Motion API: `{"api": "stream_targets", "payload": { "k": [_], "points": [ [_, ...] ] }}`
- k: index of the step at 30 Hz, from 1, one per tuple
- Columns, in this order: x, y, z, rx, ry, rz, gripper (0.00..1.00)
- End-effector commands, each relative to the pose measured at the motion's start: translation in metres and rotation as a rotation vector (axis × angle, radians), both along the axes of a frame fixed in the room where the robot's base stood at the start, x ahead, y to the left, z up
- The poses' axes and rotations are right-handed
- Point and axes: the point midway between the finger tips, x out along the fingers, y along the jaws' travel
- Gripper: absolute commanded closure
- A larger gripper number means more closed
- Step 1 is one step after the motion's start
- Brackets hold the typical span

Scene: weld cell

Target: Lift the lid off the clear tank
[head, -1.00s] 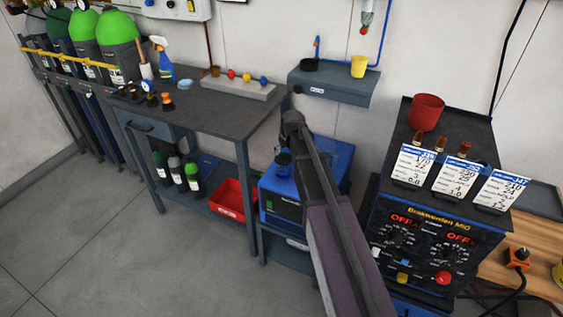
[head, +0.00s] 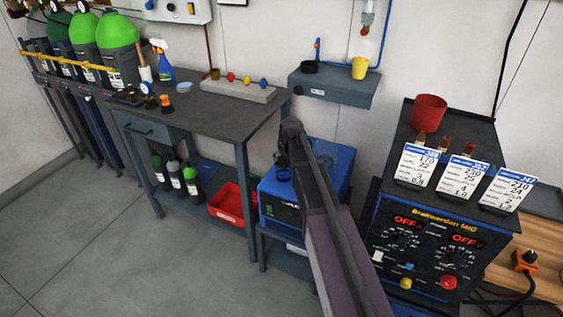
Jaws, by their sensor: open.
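No clear tank with a lid can be made out for certain in the head view. A small dark blue round fitting (head: 284,174) sits on top of the blue machine (head: 338,166) under the wall shelf, close to the left side of my arm. I cannot tell whether it is part of the tank. My arm reaches up from the bottom middle and covers part of the blue machine. My gripper cannot be seen; the arm's visible end is a dark rounded joint in front of the machine.
A workbench (head: 190,105) with bottles and small items stands left, with a red bin (head: 232,208) on its lower shelf. A welding machine (head: 420,250) with cards and a red cup (head: 429,112) stands right. A wall shelf (head: 335,88) overhangs the blue machine. Floor at left is clear.

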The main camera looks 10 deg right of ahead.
Motion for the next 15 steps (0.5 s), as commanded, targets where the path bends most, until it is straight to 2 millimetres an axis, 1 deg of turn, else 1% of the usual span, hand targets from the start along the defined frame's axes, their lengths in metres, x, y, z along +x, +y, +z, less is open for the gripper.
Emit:
{"api": "stream_targets", "payload": {
  "k": [2, 3, 5, 6, 8, 9, 10, 15],
  "points": [
    [-0.0001, -0.0001, 0.0, 0.0, 0.0, 0.0, 0.24],
    [-0.0001, -0.0001, 0.0, 0.0, 0.0, 0.0, 0.36],
    [0.0, -0.0001, 0.0, 0.0, 0.0, 0.0, 0.54],
    [0.0, -0.0001, 0.0, 0.0, 0.0, 0.0, 0.66],
    [0.0, -0.0001, 0.0, 0.0, 0.0, 0.0, 0.84],
    [0.0, -0.0001, 0.0, 0.0, 0.0, 0.0, 0.96],
    [0.0, -0.0001, 0.0, 0.0, 0.0, 0.0, 0.98],
    [-0.0001, -0.0002, -0.0002, 0.0, 0.0, 0.0, 0.98]
  ]
}}
